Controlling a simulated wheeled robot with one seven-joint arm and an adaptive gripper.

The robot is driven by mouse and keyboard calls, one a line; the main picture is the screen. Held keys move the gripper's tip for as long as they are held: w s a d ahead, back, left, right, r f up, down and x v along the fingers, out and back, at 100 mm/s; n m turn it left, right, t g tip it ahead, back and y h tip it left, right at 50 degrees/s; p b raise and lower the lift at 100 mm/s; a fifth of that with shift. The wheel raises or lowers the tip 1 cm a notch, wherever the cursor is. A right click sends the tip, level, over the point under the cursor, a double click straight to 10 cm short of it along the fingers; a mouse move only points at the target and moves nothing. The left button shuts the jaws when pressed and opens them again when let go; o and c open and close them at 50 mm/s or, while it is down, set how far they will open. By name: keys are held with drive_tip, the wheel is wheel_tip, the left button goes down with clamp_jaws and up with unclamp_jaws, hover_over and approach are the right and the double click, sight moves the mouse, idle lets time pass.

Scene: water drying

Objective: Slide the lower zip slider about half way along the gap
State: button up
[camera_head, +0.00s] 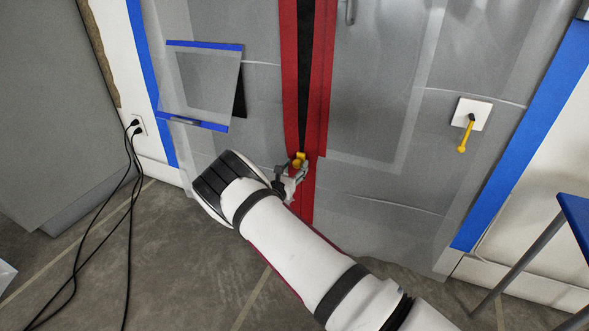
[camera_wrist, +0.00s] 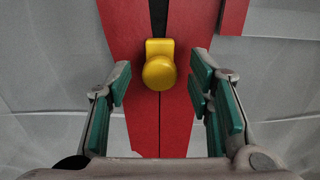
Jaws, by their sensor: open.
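The lower zip slider (camera_head: 299,160) is a yellow piece with a round knob, at the bottom of the dark gap (camera_head: 305,70) in the red zip strip (camera_head: 322,110). In the wrist view the yellow slider (camera_wrist: 159,68) sits at the middle, between and beyond my open fingers. My gripper (camera_head: 292,175) is at the slider in the head view, and its green-padded fingers (camera_wrist: 160,95) stand apart on either side of the knob. No contact shows in the wrist view. Below the slider the red edges meet. The gap widens upward.
A grey plastic sheet (camera_head: 380,90) hangs around the zip, edged with blue tape (camera_head: 525,135). A flap panel (camera_head: 205,85) is at the left. A white plate with a yellow lever (camera_head: 465,130) is at the right. A blue table (camera_head: 576,218) stands at the right edge; black cables (camera_head: 130,200) hang left.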

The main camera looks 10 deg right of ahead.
clamp_jaws()
wheel_tip(320, 180, up, 51)
drive_tip(key=p, duration=2.8)
drive_tip(key=shift+f, duration=0.2)
unclamp_jaws()
drive_tip(key=v, duration=1.2)
